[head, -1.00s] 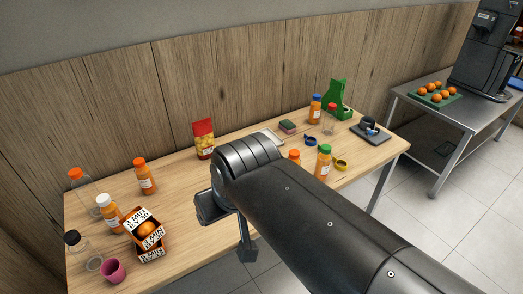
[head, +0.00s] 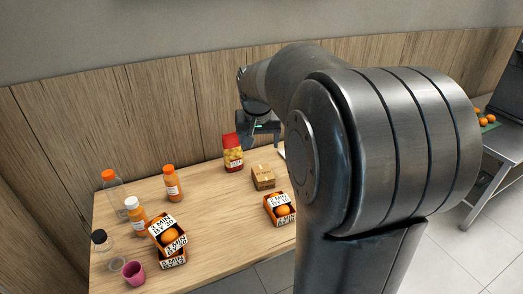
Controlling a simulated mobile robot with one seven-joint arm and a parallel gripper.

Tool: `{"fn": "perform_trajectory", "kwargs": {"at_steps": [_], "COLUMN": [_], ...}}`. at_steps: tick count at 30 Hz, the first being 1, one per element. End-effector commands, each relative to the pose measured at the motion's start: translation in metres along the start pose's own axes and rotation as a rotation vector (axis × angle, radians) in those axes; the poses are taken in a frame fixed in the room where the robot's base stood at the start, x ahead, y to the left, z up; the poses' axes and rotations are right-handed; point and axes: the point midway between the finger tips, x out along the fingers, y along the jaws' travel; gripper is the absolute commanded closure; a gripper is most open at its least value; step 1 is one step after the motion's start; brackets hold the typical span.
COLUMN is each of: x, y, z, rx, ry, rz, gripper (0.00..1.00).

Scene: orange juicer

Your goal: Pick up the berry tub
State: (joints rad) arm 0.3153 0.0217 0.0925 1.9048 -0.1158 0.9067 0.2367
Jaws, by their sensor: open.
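The berry-coloured tub (head: 133,272) is a small, open pink cup. It stands upright near the front left edge of the wooden table (head: 215,207) in the head view. My gripper (head: 258,138) is at the back of the table, up near the wall and beside the red bag, far from the tub. It is open, though my arm hides part of it and its fingers show only partly. Nothing is seen between the fingers.
Printed boxes of oranges (head: 168,237) stand right of the tub. A black-capped bottle (head: 101,246) and other bottles stand behind it. A red bag (head: 233,158), cardboard box (head: 263,177) and another orange box (head: 280,209) stand farther right. The table's middle is clear.

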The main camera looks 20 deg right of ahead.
Motion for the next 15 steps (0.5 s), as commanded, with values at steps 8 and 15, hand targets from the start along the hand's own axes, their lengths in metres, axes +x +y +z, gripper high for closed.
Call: {"fn": "perform_trajectory", "kwargs": {"at_steps": [8,15], "x": [0.082,0.164], "y": [0.039,0.084], "z": [-0.070,-0.112], "rx": [0.134,0.259], "ry": [-0.063,-0.113], "rz": [0.035,0.055], "gripper": [0.28,0.28]}}
